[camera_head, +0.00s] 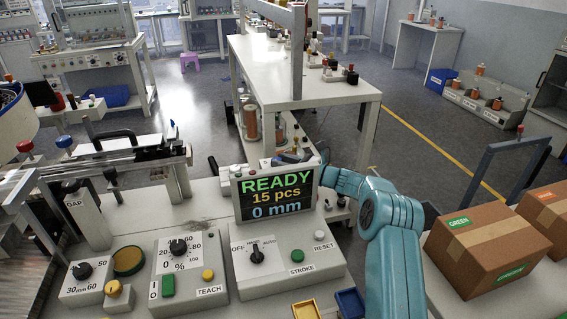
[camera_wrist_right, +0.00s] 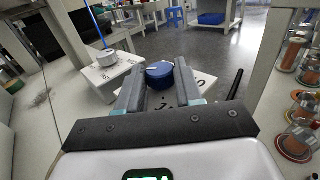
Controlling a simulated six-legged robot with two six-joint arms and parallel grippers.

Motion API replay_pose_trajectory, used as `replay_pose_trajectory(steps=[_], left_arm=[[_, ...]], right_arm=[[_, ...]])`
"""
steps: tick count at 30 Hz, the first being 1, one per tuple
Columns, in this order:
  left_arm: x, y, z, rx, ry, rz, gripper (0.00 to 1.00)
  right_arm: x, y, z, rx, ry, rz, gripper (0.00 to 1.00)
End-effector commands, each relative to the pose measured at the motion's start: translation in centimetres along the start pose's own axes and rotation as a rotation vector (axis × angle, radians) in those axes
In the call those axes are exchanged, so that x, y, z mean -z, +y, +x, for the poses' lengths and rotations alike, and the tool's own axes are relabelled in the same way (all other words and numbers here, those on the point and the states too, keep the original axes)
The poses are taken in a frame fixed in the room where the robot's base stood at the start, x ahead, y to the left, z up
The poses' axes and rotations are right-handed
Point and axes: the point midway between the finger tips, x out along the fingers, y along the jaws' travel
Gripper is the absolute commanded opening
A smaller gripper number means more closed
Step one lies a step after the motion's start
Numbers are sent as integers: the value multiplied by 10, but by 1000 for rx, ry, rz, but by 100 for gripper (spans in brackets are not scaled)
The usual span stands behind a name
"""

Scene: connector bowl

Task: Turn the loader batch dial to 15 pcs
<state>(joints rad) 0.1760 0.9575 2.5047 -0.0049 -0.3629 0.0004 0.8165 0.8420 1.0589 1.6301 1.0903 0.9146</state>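The display (camera_head: 273,193) in the head view reads READY, 15 pcs and 0 mm. My right arm reaches from the lower right to behind this display, which hides part of my right gripper. In the right wrist view a round blue dial knob (camera_wrist_right: 159,74) with a light pointer mark sits on a pale box with dark scale marks. The two fingers of my right gripper (camera_wrist_right: 160,80) stand on either side of the knob, close to it. Whether they press on it or stand just clear cannot be told. My left gripper is not in view.
A control panel with knobs (camera_head: 257,254) and buttons stands in front of the display. Cardboard boxes (camera_head: 484,246) lie at the right. Copper spools (camera_wrist_right: 303,103) stand at the wrist view's right.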

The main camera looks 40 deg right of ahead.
Motion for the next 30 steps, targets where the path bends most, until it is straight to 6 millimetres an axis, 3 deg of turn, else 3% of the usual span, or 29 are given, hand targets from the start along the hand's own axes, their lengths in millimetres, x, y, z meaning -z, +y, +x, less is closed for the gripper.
replay_pose_trajectory(steps=[5, 15, 27, 28, 30], left_arm=[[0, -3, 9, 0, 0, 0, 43], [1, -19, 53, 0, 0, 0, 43], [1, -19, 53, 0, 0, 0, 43], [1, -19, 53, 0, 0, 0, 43], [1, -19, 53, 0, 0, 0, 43]], right_arm=[[2, 2, 1, 35, -5, -1, 5], [2, 7, 2, 249, -7, -4, 5], [-2, 7, 1, 278, -3, -1, 5], [-2, 7, 1, 278, -3, -1, 45], [-2, 7, 1, 278, -2, -1, 61]])
